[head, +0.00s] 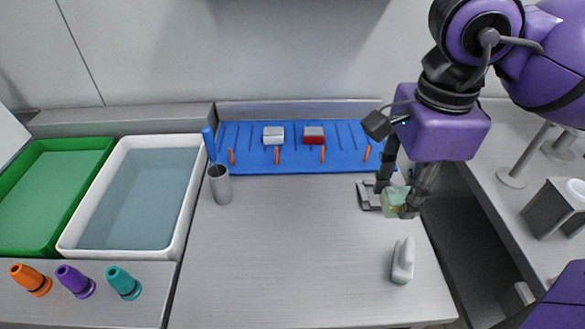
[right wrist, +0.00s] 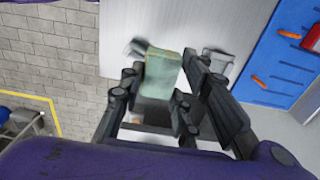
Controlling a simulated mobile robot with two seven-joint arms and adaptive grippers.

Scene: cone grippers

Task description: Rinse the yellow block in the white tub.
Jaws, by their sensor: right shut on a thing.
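My right gripper (head: 396,203) is shut on a pale yellow-green block (head: 391,199), over the right part of the grey worktop. The same block (right wrist: 162,72) shows between the fingers in the right wrist view. Its colour looks more pale green than plain yellow. The white tub (head: 190,190) stands at the left of the worktop, well to the left of the gripper, and holds grey-blue water (head: 140,200). My left gripper is not in view.
A green tray (head: 45,200) is left of the tub. A metal cup (head: 220,186) with a blue-handled tool stands at its right. A blue rack (head: 350,140) holds a white and a red block. A grey-white handled object (head: 403,262) lies in front. The worktop's middle is clear.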

